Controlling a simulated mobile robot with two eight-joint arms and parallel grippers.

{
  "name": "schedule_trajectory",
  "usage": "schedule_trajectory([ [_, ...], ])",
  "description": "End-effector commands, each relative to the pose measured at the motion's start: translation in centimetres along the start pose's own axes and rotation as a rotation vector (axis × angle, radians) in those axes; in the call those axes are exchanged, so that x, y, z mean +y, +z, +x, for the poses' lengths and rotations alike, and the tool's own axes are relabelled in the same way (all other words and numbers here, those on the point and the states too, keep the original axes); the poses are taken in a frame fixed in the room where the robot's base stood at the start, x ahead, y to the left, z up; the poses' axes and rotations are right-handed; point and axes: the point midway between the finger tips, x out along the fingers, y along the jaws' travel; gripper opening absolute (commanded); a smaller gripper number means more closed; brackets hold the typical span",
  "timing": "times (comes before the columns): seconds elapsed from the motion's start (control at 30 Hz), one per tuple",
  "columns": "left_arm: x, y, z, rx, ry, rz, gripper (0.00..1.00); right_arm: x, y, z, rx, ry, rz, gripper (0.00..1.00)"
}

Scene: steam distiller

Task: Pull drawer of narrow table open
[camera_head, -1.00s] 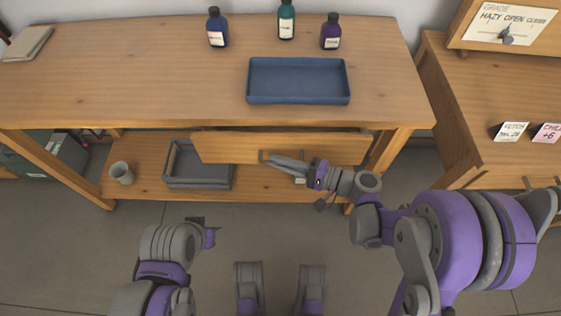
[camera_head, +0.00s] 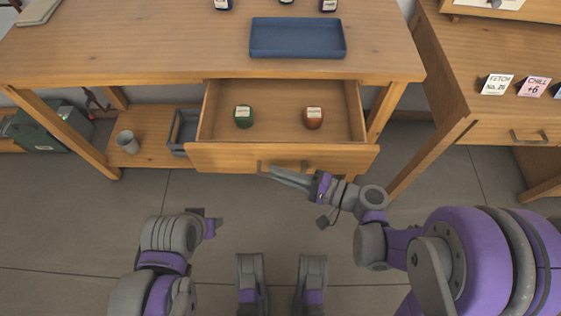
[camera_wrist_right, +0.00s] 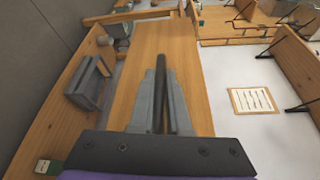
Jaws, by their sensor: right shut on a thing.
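The narrow table (camera_head: 150,55) fills the upper left of the head view. Its wooden drawer (camera_head: 280,157) stands well out from under the top, with a green jar (camera_head: 243,117) and an orange-brown jar (camera_head: 313,118) inside. My right gripper (camera_head: 265,172) is shut on the drawer handle (camera_head: 290,164) at the drawer front. In the right wrist view its fingers (camera_wrist_right: 161,70) reach along the wooden front, and the handle is mostly hidden between them. My left gripper (camera_head: 207,220) is at the lower left, away from the table; its jaws are not clear.
A blue tray (camera_head: 298,52) and several bottles stand on the table top. A grey cup (camera_head: 128,142) and a grey crate (camera_head: 183,130) are on the lower shelf. Another wooden table (camera_head: 470,60) with cards stands at right. Floor in front of the drawer is clear.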

Motion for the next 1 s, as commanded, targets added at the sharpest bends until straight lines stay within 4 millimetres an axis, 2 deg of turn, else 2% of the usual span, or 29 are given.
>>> schedule_trajectory([
  [0.2, 0.00, 0.02, 0.11, 0.000, 0.000, 0.000, 0.50, 0.19, 0.79, -0.36, 0.001, 0.000, 0.001, 0.00],
  [0.53, 0.00, 0.03, 0.11, 0.000, 0.000, 0.000, 0.50, 0.20, 0.85, -0.38, 0.001, 0.000, 0.001, 0.00],
  [0.57, 0.00, 0.03, 0.11, 0.000, 0.000, 0.000, 0.50, 0.20, 0.85, -0.38, 0.001, 0.000, 0.001, 0.17],
  [0.7, 0.00, 0.03, 0.11, 0.000, 0.000, 0.000, 0.50, 0.20, 0.84, -0.37, 0.000, 0.000, 0.001, 0.42],
  [0.73, 0.00, 0.03, 0.11, 0.000, 0.000, 0.000, 0.50, 0.20, 0.84, -0.37, 0.000, 0.000, 0.001, 0.45],
  [1.0, 0.00, 0.03, 0.10, 0.000, 0.000, 0.000, 0.50, 0.19, 0.84, -0.41, 0.000, 0.000, 0.001, 0.45],
])
